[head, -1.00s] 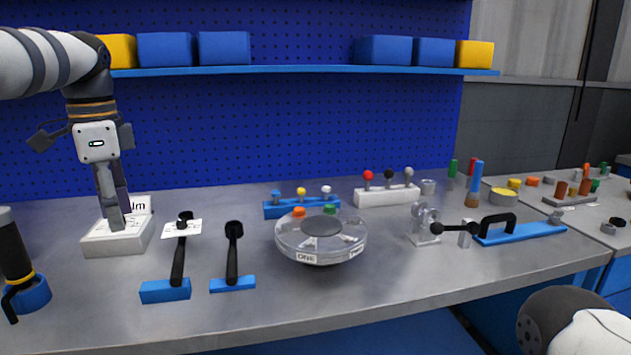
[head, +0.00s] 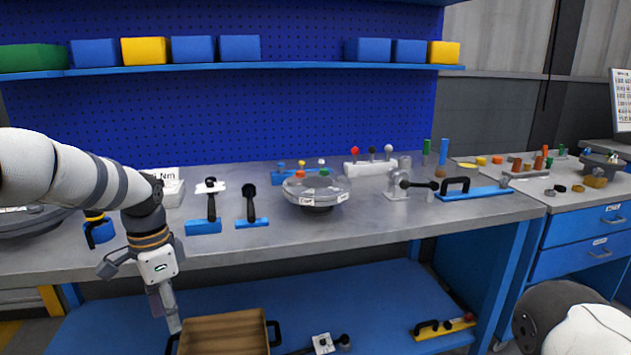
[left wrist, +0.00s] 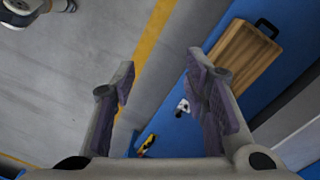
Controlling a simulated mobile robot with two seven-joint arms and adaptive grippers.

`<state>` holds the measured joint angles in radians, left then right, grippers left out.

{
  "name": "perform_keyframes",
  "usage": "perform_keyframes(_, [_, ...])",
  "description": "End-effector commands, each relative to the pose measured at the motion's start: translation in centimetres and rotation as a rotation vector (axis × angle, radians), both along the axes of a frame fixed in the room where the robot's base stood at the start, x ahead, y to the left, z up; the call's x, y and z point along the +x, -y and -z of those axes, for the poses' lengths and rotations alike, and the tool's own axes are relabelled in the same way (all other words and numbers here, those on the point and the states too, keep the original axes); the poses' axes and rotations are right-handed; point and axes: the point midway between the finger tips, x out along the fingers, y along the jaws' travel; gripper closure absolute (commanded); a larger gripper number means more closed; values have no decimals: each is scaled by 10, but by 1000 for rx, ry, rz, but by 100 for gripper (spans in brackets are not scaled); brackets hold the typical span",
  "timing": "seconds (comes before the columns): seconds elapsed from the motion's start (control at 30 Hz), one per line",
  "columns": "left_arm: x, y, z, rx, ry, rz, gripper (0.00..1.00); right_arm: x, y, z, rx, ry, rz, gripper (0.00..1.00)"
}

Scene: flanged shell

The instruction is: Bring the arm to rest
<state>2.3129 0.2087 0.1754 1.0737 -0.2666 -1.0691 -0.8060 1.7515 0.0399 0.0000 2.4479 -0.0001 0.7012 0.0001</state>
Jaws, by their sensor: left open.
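My left gripper (head: 165,310) hangs in front of the workbench's front edge, pointing down, below the level of the bench top. In the left wrist view its two fingers (left wrist: 165,95) are spread apart with nothing between them. My left arm (head: 70,180) comes in from the left above the bench's left end. The gripper appears close to a wooden tray with black handles (head: 222,335) on the lower shelf; in the left wrist view the tray (left wrist: 245,55) lies beyond the right finger. My right gripper is out of view; only part of my right arm (head: 590,330) shows at the lower right.
On the bench (head: 380,220) stand the clear flanged shell (head: 316,188), two black-handled tools in blue stands (head: 250,207) and a blue-based handle (head: 470,190). The blue lower shelf (head: 370,300) also bears a yellow tool (head: 443,327). Grey floor (left wrist: 90,60) is open in the left wrist view.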

Motion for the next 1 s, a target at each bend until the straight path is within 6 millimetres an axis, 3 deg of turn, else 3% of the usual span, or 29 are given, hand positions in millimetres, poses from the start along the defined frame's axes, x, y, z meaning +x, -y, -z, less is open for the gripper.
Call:
perform_keyframes(0.03, [-18, 10, 35, -7, -25, -31, 59, 0, 0, -1, 0, 1, 0, 60])
perform_keyframes(0.17, [-78, 36, 127, -32, -65, -158, 59, 0, 0, -3, 0, 2, 0, 60])
perform_keyframes(0.2, [-103, 43, 151, -37, -79, -207, 59, 1, 0, -3, 0, 4, 0, 60])
perform_keyframes(0.27, [-144, 51, 184, -40, -101, -285, 59, 1, 0, -3, 0, 6, 0, 60])
perform_keyframes(0.4, [-257, 61, 233, -18, -152, -488, 59, 3, 0, -5, 1, 11, 0, 60])
perform_keyframes(0.5, [-340, 59, 242, 27, -179, -640, 59, 4, 0, -6, 0, 14, 0, 60])
perform_keyframes(0.6, [-403, 52, 232, 79, -187, -764, 59, 4, 0, -6, 0, 17, 0, 60])
perform_keyframes(0.7, [-442, 45, 218, 121, -185, -841, 59, 5, 0, -7, 0, 18, 0, 60])
perform_keyframes(0.8, [-457, 41, 210, 139, -179, -877, 59, 5, 0, -7, 0, 18, 0, 60])
perform_keyframes(1.0, [-458, 41, 209, 140, -175, -883, 59, 5, 0, -7, 0, 18, 0, 60])
